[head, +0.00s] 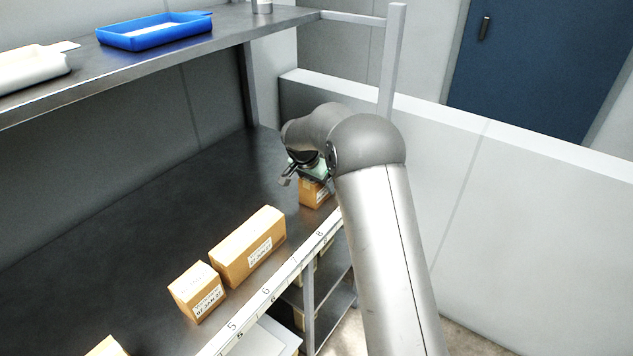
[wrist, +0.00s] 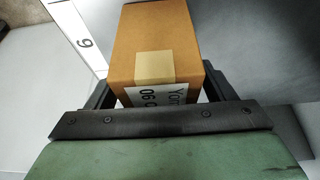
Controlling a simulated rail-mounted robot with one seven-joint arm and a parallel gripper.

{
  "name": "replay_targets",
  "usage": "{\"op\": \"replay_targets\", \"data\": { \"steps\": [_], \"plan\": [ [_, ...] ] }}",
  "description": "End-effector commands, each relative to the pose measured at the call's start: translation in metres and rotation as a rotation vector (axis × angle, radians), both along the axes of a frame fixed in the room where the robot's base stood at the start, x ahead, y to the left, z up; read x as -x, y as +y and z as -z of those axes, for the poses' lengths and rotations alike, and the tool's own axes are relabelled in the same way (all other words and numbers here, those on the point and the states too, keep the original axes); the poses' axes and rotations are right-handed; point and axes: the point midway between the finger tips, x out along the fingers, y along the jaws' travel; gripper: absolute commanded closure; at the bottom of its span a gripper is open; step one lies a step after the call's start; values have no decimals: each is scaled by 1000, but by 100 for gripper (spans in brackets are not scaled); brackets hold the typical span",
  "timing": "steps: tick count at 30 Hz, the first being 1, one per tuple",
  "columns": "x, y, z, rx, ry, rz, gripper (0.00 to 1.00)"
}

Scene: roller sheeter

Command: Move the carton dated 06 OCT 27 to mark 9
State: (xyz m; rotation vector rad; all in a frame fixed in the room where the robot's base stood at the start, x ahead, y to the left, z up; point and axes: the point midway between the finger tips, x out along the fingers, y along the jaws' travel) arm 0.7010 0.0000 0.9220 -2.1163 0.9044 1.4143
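The carton (wrist: 150,40) is brown with a tan tape strip. In the head view the same carton (head: 314,193) stands near the shelf's front edge, below my gripper (head: 304,172). In the wrist view the fingers of my gripper (wrist: 160,92) lie on both sides of the carton's near end. I cannot tell whether they press on it. Mark 9 (wrist: 84,43) is on the white edge strip, just left of the carton in the wrist view.
A long carton (head: 248,247) and a smaller carton (head: 198,292) stand along the front edge, to the left of my gripper. Another carton (head: 106,347) is cut off at the bottom. An upper shelf holds a blue tray (head: 153,32). The shelf behind the cartons is clear.

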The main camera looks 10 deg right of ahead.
Motion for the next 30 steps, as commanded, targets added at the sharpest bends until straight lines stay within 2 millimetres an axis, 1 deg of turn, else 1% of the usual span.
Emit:
{"op": "replay_targets", "data": {
  "steps": [4,8,11,18,22,27,30],
  "plan": [
    [0,0,-1,0,0,0,24],
    [1,1,-7,0,-1,0,24],
    [4,6,-20,1,-3,-1,24],
    [18,21,-69,-1,-4,-2,24],
    [25,27,-91,0,-3,-1,24],
    [30,32,-109,0,-1,0,24],
    [32,33,-113,0,0,0,24]
  ]
}}
